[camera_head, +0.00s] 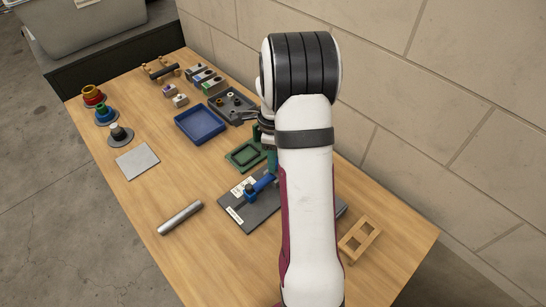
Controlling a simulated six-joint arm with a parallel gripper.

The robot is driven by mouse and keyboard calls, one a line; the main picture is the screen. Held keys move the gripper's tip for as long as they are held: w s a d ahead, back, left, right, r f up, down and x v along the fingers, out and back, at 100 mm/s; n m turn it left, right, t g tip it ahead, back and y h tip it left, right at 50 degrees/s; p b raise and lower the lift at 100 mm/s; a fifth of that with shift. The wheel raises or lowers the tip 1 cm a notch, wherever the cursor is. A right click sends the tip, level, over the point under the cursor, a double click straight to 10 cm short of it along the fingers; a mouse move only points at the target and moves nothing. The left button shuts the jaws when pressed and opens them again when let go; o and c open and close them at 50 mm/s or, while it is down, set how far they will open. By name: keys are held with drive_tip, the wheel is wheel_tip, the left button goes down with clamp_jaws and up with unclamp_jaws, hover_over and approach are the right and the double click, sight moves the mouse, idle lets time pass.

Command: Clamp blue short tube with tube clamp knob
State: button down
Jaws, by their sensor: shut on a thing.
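The blue short tube (264,183) lies at a slant on a dark plate (240,214) with white labels, at the middle front of the table. A blue upright fitting (249,191), possibly the clamp knob, stands at its left end. I cannot tell whether it is tightened. My gripper (266,141) is mostly hidden by my arm, behind the plate and beside a green tray (235,156). It is shut on what looks like a dark green upright piece (272,160); its fingertips are not clear. My arm also covers the right part of the plate.
A grey metal tube (180,218) lies at the front left, and a wooden rack (359,240) stands at the right. A blue tray (200,123), a dark tray (245,105) and several small blocks are farther back. A wall (430,90) borders the right.

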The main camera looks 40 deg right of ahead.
idle(0.4)
drive_tip(key=c, duration=0.5)
unclamp_jaws()
wheel_tip(320, 180, up, 16)
drive_tip(key=shift+f, duration=0.1)
drive_tip(key=s+a+r+n, duration=0.2)
drive_tip(key=s+a+n, duration=0.2)
drive_tip(key=a+n, duration=0.7)
drive_tip(key=s+a+f+n, duration=0.1)
drive_tip(key=s+a+n, duration=0.3)
drive_tip(key=s+a, duration=0.1)
drive_tip(key=s+a+f+n+y, duration=0.1)
drive_tip(key=s+a+f+n, duration=0.1)
drive_tip(key=s+a+n, duration=0.2)
drive_tip(key=s+a+f+n, duration=0.1)
drive_tip(key=s+a+n, duration=0.3)
drive_tip(key=s+a, duration=0.3)
drive_tip(key=shift+s+a+f+y, duration=0.1)
drive_tip(key=shift+a+f+y, duration=0.1)
drive_tip(key=shift+a+y, duration=0.25)
